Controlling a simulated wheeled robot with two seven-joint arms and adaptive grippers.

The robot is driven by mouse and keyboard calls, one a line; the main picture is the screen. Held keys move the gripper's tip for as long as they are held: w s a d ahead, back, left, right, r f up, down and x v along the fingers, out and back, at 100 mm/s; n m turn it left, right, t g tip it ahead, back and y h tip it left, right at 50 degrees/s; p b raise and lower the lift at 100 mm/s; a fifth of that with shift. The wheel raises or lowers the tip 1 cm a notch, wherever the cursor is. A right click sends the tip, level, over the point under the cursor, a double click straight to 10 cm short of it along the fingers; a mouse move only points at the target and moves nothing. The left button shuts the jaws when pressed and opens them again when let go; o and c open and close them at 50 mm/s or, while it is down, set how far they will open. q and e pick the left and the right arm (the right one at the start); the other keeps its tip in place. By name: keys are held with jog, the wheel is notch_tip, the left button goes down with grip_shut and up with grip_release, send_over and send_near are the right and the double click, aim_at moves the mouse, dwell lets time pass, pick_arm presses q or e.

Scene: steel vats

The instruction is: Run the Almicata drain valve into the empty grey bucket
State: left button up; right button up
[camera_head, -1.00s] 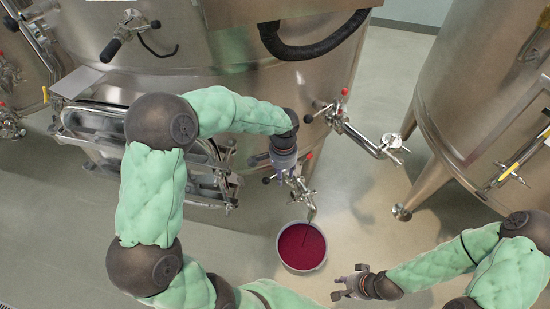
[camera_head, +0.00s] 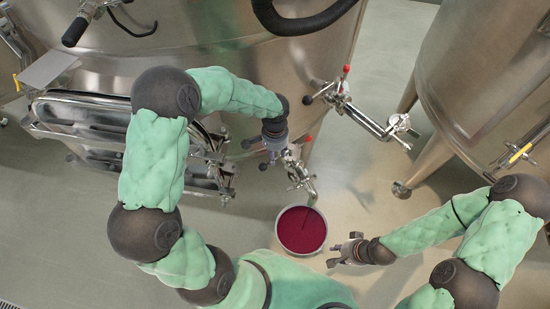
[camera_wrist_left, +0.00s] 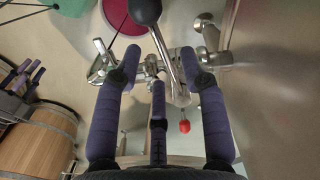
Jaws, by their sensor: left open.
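The grey bucket (camera_head: 278,239) stands on the floor with dark red liquid (camera_head: 302,232) in it; part of it shows in the left wrist view (camera_wrist_left: 123,34). The drain valve (camera_head: 299,174) on the big steel vat (camera_head: 235,62) has its spout end above the bucket. A thin dark line runs from near the spout over the liquid. My left gripper (camera_head: 276,148) is open at the valve; in the left wrist view its fingers (camera_wrist_left: 159,62) spread on both sides of a metal lever with a black ball end (camera_wrist_left: 146,10). My right gripper (camera_head: 340,249) is open and empty, right of the bucket.
A second valve with a red knob (camera_head: 346,69) and pipe juts from the vat to the right. Another steel vat (camera_head: 480,85) stands at right. A steel manway frame (camera_head: 85,115) is left of my left arm. A wooden barrel (camera_wrist_left: 38,140) shows in the left wrist view.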

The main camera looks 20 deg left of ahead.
pick_arm(q)
jog(key=shift+f, duration=1.05)
grip_shut()
jog(key=shift+w+a+r+m+p, duration=0.2)
jog(key=shift+a+m+p, duration=0.1)
jog(key=shift+m+p, duration=0.25)
jog(key=shift+w+a+f+m, duration=0.1)
jog(key=shift+w+a+m, duration=0.2)
jog(key=shift+m, duration=0.25)
jog(key=shift+a, duration=0.1)
